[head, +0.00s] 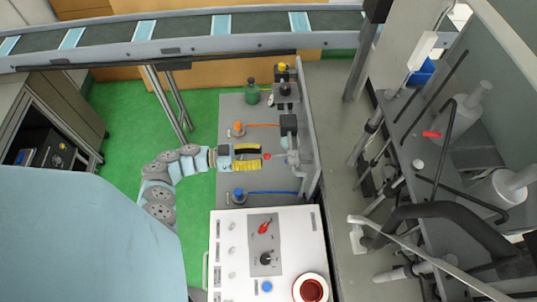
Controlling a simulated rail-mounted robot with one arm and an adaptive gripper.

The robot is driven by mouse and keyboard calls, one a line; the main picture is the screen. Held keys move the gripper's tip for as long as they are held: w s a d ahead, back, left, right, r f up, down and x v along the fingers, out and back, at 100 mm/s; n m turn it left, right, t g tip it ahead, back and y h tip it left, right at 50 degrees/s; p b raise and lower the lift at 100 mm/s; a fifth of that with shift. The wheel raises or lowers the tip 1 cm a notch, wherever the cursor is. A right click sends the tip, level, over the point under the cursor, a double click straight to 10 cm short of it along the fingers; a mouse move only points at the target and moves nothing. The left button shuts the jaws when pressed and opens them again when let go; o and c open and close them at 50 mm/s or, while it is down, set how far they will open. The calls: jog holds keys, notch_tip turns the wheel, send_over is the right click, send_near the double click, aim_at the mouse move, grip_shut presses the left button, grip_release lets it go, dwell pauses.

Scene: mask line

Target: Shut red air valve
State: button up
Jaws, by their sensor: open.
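My gripper (260,157) reaches in from the left over the grey panel, its two black-and-yellow fingers apart and pointing right. A small red part (267,156), which looks like the red air valve's handle, shows just beyond and between the fingertips. The fingers do not close on it, and I cannot tell if they touch it. Grey fittings (290,155) lie to its right against the upright edge. The valve's body and its handle angle are too small to make out.
A white control box (225,275) with a red switch (263,227) stands in front. A conveyor (180,45) crosses the back.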

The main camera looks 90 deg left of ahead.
jog(key=s, duration=0.6)
jog(key=shift+s+d, duration=0.2)
jog(key=shift+d, duration=0.2)
jog(key=shift+w, duration=0.1)
dwell(0.3)
